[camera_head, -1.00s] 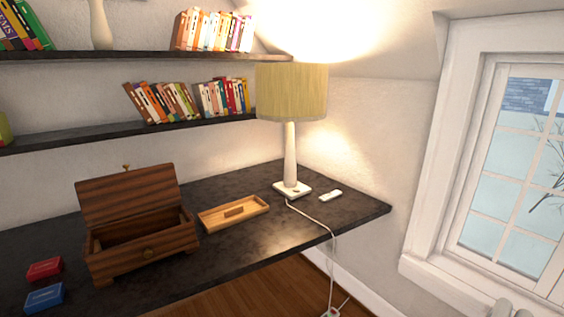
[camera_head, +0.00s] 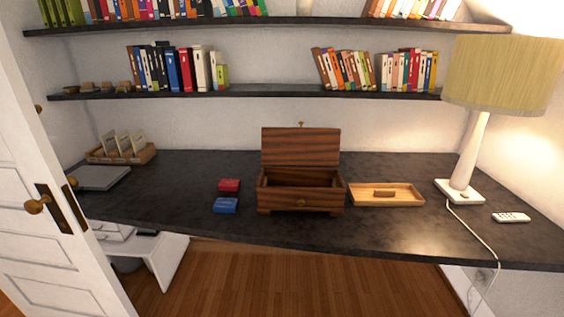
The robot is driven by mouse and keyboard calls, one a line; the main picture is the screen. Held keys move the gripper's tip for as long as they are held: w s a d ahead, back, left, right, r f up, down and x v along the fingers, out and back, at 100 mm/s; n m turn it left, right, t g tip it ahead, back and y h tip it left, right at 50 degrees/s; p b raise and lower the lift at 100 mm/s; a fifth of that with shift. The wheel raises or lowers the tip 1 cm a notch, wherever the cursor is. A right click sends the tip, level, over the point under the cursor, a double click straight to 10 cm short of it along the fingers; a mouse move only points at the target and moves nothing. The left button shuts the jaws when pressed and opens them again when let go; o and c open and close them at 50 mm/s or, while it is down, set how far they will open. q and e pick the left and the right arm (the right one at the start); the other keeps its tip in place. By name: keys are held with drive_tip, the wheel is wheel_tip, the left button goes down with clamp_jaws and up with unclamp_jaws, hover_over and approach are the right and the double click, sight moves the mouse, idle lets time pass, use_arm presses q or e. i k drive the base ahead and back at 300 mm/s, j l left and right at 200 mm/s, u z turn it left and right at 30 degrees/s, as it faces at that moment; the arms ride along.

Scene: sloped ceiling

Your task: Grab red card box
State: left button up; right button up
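The red card box (camera_head: 229,186) lies flat on the dark desk, left of the open wooden chest. A blue card box (camera_head: 225,205) lies just in front of it, a small gap apart. The wooden chest (camera_head: 300,200) stands with its lid raised, and its inside looks empty from here. Neither of my grippers shows in the head view.
A wooden tray (camera_head: 386,194) and a lamp (camera_head: 461,185) stand on the desk (camera_head: 150,195) at the right, with a white remote (camera_head: 511,217). A laptop (camera_head: 100,178) and an organizer (camera_head: 121,152) are at the left. Bookshelves (camera_head: 270,90) hang above. A white door (camera_head: 50,200) stands at the left.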

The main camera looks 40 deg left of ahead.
sight(224, 184)
drive_tip(key=j+u, duration=0.1)
drive_tip(key=u, duration=1.55)
